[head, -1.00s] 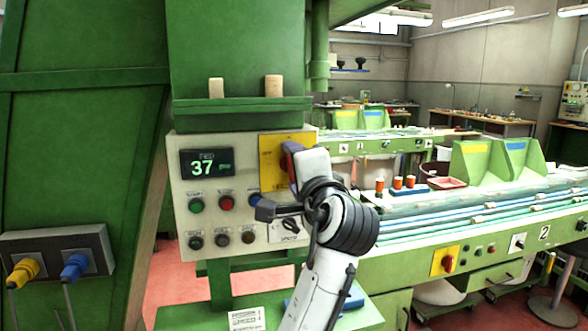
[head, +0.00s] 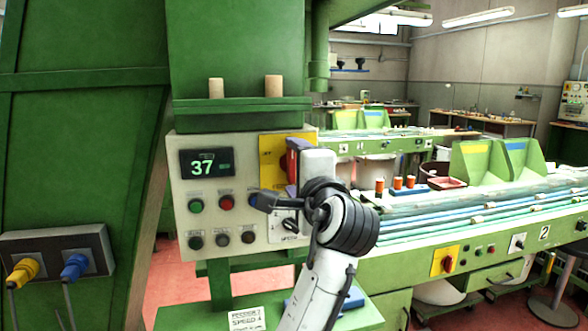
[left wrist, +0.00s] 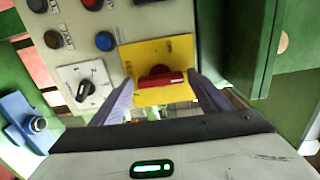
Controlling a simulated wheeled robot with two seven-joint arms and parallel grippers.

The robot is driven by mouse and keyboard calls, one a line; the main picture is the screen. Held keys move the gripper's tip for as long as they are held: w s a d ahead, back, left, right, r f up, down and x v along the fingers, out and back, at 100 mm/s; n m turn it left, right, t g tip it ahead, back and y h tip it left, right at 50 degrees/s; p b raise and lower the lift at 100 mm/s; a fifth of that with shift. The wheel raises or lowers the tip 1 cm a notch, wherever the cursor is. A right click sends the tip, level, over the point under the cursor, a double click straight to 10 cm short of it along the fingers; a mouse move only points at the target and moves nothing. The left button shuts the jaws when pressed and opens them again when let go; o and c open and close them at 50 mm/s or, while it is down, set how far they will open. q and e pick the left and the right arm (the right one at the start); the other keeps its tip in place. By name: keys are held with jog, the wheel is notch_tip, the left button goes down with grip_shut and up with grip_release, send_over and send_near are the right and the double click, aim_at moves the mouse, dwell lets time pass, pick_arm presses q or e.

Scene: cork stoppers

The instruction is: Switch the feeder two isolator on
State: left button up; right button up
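The isolator has a red handle (head: 292,163) on a yellow plate (head: 271,165) at the right of the grey control panel (head: 180,166). The handle stands upright in the head view. In the left wrist view the red handle (left wrist: 160,77) lies across its yellow plate (left wrist: 150,53). My left gripper (left wrist: 160,82) is open in front of it, with one purple finger near each end of the handle. I cannot tell whether either finger touches it. A paper note (head: 246,319) below reads feeder 2, speed 4. My right gripper is not in view.
The panel also has a lit display showing 37 (head: 206,163), several push buttons (head: 227,202) and a black selector knob (head: 289,225) below the yellow plate. Two corks (head: 273,86) stand on the green ledge above. Another red-and-yellow switch (head: 445,262) is on the bench at right.

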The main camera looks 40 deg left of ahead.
pick_arm(q)
jog(key=shift+o, duration=0.3)
jog(key=b+v, duration=0.2)
jog(key=v, duration=0.8)
jog(key=shift+s+d, duration=0.1)
jog(key=shift+s, duration=0.05)
